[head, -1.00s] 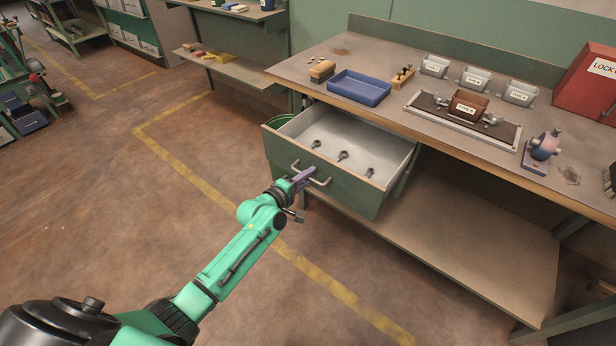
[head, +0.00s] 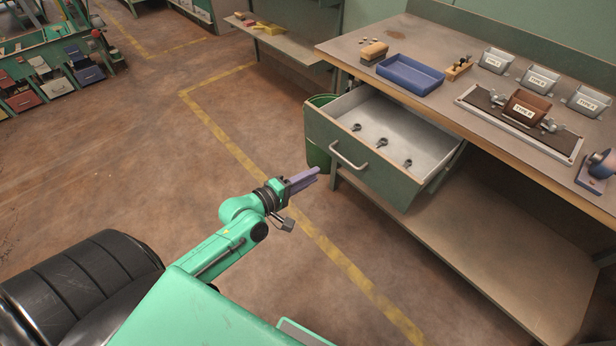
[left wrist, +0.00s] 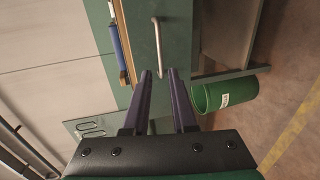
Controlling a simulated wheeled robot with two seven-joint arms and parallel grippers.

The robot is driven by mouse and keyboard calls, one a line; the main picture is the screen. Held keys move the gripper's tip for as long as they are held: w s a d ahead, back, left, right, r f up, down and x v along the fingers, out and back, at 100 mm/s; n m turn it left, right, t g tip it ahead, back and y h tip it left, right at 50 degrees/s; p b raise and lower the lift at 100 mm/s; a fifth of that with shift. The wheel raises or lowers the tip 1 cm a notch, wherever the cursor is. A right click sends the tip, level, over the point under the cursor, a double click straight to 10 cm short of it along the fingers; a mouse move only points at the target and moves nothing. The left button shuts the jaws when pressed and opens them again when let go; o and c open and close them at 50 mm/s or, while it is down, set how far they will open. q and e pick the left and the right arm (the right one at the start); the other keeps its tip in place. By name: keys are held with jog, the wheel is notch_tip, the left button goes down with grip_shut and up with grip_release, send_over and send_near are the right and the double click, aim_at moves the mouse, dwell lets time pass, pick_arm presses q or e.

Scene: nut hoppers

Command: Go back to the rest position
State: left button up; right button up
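My left gripper (head: 304,179) is away from the workbench, over the floor in front of the open drawer (head: 372,169). Its two purple fingers are apart and empty in the left wrist view (left wrist: 160,78). The drawer's handle (head: 348,155) is clear of the fingers; it also shows ahead of them in the left wrist view (left wrist: 157,45). The drawer stands pulled out, with three small dark eye-shaped parts (head: 382,142) inside. My right gripper is not in view.
A green bin (head: 318,160) stands beside the drawer. The bench top holds a blue tray (head: 410,75), a brown hopper (head: 526,106) on a platform, and several grey hoppers (head: 538,79). The floor to the left is open, with yellow lines (head: 215,130).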

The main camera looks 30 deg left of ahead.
pick_arm(q)
jog(key=shift+s+a+r, duration=0.1)
jog(key=shift+s, duration=0.15)
dwell(0.3)
jog(key=s+a+f+m+g+y, duration=0.2)
jog(key=s+a+f, duration=0.15)
jog(key=f, duration=0.55)
jog(key=s+a+f+m+g+y, duration=0.15)
jog(key=s+f, duration=0.25)
jog(key=f, duration=0.5)
jog(key=s+a+f+m+g+y, duration=0.1)
jog(key=s+a+f+m+g, duration=0.2)
jog(key=f, duration=0.6)
jog(key=s+d+f+m+g, duration=0.1)
jog(key=s+f+m+g, duration=0.1)
jog(key=s, duration=0.6)
jog(key=s+d+f+m+g+y, duration=0.1)
jog(key=s+f+m+g, duration=0.1)
jog(key=s+f+m, duration=0.2)
jog(key=s+d+f+m+g, duration=0.1)
jog(key=s+f+m+g, duration=0.2)
jog(key=s+f, duration=0.5)
jog(key=s, duration=0.5)
jog(key=shift+d+f+m, duration=0.25)
jog(key=shift+d+m, duration=0.1)
